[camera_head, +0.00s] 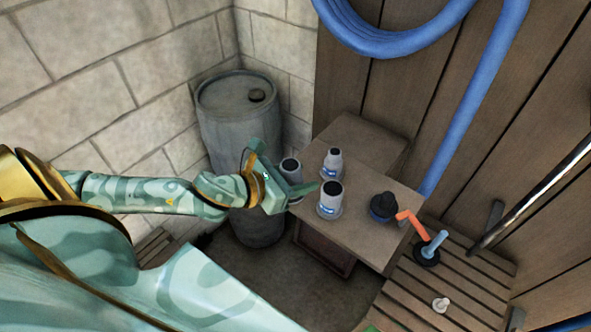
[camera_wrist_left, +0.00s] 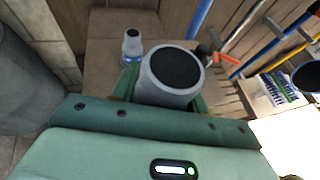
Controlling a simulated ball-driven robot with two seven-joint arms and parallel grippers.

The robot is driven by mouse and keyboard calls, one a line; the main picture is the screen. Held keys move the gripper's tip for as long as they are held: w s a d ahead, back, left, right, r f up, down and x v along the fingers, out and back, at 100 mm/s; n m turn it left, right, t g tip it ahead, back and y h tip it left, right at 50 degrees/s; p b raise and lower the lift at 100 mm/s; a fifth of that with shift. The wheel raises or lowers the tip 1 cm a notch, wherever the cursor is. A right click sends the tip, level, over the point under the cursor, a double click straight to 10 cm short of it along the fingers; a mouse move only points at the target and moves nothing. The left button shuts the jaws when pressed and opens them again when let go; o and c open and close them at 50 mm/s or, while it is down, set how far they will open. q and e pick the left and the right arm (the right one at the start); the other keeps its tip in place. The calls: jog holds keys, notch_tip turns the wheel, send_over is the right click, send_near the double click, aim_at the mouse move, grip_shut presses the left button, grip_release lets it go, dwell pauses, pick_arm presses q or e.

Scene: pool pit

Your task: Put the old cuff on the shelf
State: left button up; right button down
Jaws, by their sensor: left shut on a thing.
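My left gripper (camera_head: 300,180) is shut on a grey cylinder with a dark round top (camera_head: 290,167), which I take to be the old cuff. In the left wrist view this cylinder (camera_wrist_left: 168,80) stands upright between the green fingers. In the head view the near finger hides its lower part. It is at the left edge of a wooden top (camera_head: 366,222), likely the shelf; I cannot tell whether it touches the wood. My right gripper is not in view.
On the wooden top stand two grey pieces with blue bands, one near (camera_head: 330,203) and one farther back (camera_head: 333,165), and a black knob-like piece (camera_head: 382,205). An orange-handled item (camera_head: 412,225) is to the right. A grey barrel (camera_head: 240,110) stands behind my gripper.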

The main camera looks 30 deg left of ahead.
pick_arm(q)
jog(key=w+a+f, duration=0.1)
jog(key=w+f, duration=0.1)
jog(key=w+a+f+b, duration=0.1)
jog(key=w+a+f, duration=0.1)
jog(key=w+f, duration=0.1)
jog(key=w+a+f, duration=0.2)
jog(key=shift+w+a+f+b, duration=0.25)
jog(key=shift+w+b, duration=0.1)
jog(key=shift+b, duration=0.05)
jog(key=shift+w+a+f, duration=0.1)
jog(key=shift+w+f, duration=0.1)
jog(key=shift+f, duration=1.65)
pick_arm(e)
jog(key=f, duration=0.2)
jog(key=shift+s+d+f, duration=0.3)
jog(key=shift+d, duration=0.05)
pick_arm(q)
jog(key=shift+b, duration=0.3)
jog(key=shift+f, duration=0.2)
jog(key=o, duration=1)
jog(key=shift+r, duration=0.1)
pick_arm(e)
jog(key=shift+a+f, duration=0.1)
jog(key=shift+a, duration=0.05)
